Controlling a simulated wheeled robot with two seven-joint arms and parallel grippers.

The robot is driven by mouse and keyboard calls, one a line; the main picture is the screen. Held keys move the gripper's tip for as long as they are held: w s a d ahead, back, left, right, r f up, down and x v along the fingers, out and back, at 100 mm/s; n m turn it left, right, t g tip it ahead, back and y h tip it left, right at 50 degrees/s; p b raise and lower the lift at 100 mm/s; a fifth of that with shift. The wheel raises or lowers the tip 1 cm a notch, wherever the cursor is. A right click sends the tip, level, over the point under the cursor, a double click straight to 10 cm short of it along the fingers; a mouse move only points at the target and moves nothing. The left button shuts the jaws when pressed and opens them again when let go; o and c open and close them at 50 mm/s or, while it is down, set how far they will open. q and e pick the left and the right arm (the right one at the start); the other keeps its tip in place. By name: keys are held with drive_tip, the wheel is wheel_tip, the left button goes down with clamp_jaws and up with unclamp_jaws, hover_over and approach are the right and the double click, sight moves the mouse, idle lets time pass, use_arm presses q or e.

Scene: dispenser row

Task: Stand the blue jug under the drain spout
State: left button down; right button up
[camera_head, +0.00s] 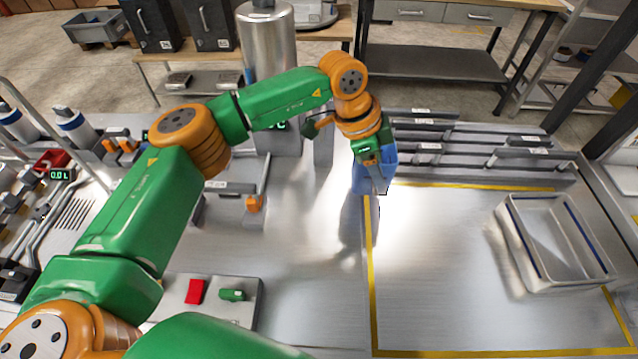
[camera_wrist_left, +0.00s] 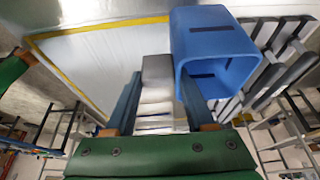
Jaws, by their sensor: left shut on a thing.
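The blue jug (camera_head: 365,181) is at the end of my left arm, partly hidden behind the wrist in the head view. In the left wrist view the jug (camera_wrist_left: 215,48) shows its open mouth. My left gripper (camera_head: 376,180) is shut on a grey piece between its fingers, which looks like the jug's handle. Whether the jug touches the bench cannot be told. A tall steel tank (camera_head: 268,50) stands behind my left arm, with a green display low on it. I cannot make out the drain spout clearly. My right gripper is not in view.
A yellow-lined area (camera_head: 450,270) of the bench is mostly bare. A pale open bin (camera_head: 558,242) stands on its right. Grey rails (camera_head: 470,150) lie behind it. Another display (camera_head: 62,175) and several bottles are at the left. A panel with red and green parts (camera_head: 215,300) is in front.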

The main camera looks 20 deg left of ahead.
use_arm(q)
drive_tip(key=s+a+f+p, duration=0.2)
drive_tip(key=a+p, duration=0.3)
drive_tip(key=a, duration=0.5)
drive_tip(key=shift+s+a+f+p, duration=0.2)
drive_tip(key=shift+s+f+p, duration=0.2)
drive_tip(key=shift+f, duration=0.3)
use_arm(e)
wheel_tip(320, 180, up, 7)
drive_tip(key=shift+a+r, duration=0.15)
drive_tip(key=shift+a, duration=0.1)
use_arm(q)
drive_tip(key=shift+f, duration=0.1)
drive_tip(key=shift+c, duration=1.3)
unclamp_jaws()
drive_tip(key=b+v, duration=0.3)
drive_tip(key=v, duration=0.9)
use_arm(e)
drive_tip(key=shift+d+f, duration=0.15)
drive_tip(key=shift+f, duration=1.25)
